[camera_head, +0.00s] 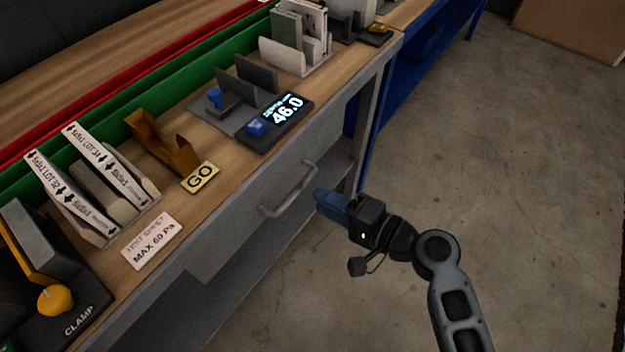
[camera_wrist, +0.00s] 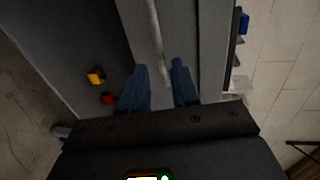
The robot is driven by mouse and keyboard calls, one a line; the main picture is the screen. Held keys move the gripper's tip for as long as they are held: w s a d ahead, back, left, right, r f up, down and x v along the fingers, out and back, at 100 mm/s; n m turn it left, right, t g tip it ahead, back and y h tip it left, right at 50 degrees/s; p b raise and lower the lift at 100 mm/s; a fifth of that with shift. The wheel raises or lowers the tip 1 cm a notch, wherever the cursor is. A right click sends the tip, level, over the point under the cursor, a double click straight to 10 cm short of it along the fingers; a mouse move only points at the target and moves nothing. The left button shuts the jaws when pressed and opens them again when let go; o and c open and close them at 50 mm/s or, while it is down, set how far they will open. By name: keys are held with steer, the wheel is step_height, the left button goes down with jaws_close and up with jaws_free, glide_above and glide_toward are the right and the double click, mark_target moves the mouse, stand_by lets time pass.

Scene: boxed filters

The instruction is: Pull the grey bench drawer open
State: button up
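The grey bench drawer (camera_head: 240,222) is a flat panel under the wooden worktop. It looks shut, with its front about flush with the bench. Its pale bar handle (camera_head: 290,194) sticks out from the front. My gripper (camera_head: 319,198) has blue fingers and is just to the right of the handle, pointing at the bench. In the wrist view the two fingers of my gripper (camera_wrist: 161,68) are apart with nothing held. The handle (camera_wrist: 155,30) runs up the picture ahead of the gap between them. I cannot tell how near its lower end is to the fingertips.
The worktop (camera_head: 225,150) carries a display reading 46.0 (camera_head: 275,122), a GO plate (camera_head: 201,178), boxed filters (camera_head: 72,197) and a clamp (camera_head: 50,300). A blue bench (camera_head: 425,50) stands beyond. The floor (camera_head: 510,170) at right is clear. Small yellow (camera_wrist: 96,76) and red (camera_wrist: 108,98) items show below.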

mark_target(299, 188)
steer(key=x, duration=0.7)
steer(key=shift+w+a+p, duration=0.15)
steer(key=shift+a+p, duration=0.05)
steer(key=shift+p, duration=0.2)
steer(key=shift+c, duration=0.2)
jaws_close()
